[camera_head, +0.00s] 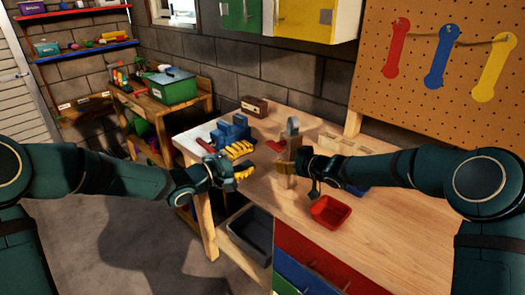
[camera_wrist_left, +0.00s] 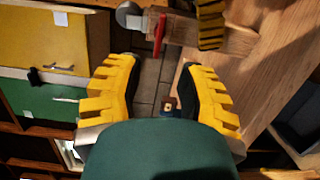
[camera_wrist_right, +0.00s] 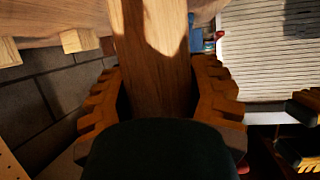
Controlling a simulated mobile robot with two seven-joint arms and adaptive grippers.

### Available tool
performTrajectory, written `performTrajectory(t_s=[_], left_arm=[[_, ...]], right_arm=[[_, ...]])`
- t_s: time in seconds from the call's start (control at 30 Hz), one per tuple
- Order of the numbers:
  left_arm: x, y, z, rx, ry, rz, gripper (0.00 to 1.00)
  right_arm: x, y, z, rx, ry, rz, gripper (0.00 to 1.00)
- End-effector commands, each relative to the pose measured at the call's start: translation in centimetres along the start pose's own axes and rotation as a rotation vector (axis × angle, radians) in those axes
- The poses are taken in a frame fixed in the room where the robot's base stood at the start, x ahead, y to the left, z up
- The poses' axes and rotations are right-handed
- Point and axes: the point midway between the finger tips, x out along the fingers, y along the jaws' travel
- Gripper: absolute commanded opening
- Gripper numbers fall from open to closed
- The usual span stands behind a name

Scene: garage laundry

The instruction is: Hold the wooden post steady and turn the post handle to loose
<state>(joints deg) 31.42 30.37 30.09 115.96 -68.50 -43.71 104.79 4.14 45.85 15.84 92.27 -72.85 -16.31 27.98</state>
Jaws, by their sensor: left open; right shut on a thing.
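The wooden post (camera_head: 291,153) stands upright on the workbench with a grey round piece at its top. Its red handle (camera_head: 276,146) sticks out toward the left and shows beside the post in the left wrist view (camera_wrist_left: 160,34). My right gripper (camera_head: 286,168) is shut around the post, which fills the space between its fingers in the right wrist view (camera_wrist_right: 155,60). My left gripper (camera_head: 243,160) is open and empty, apart from the post and handle, near the bench's left edge. In the left wrist view its fingers (camera_wrist_left: 160,72) point toward the handle side.
A blue vise (camera_head: 232,130) stands behind my left gripper. A red tray (camera_head: 330,211) sits on the bench in front of my right gripper. Wooden blocks (camera_head: 342,144) lie behind my right forearm. A pegboard (camera_head: 420,100) with coloured tags rises at the back right.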

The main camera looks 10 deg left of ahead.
Motion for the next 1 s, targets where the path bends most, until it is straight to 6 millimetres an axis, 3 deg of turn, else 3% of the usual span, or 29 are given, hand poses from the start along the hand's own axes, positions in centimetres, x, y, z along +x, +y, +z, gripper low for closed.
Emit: performTrajectory(t_s=[0.23,0.67,0.7,0.77,1.0], left_arm=[[-2.8,0.0,0.0,-0.001,0.002,-0.002,0.38],[-3.1,0.0,0.0,-0.001,0.0,-0.001,0.38],[-3.1,0.0,0.0,-0.001,0.0,-0.001,0.38],[-3.1,0.0,0.0,-0.001,0.0,-0.001,0.38],[-3.1,0.0,0.0,-0.001,0.0,-0.001,0.38]], right_arm=[[0.0,0.1,-0.1,0.0,0.001,0.001,0.08],[0.0,0.1,-0.1,0.0,0.001,0.001,0.07],[0.0,0.1,-0.1,0.0,0.001,0.001,0.64],[0.0,0.1,-0.1,0.0,0.001,0.001,0.85],[0.0,0.0,0.0,0.0,0.0,0.001,0.87]])
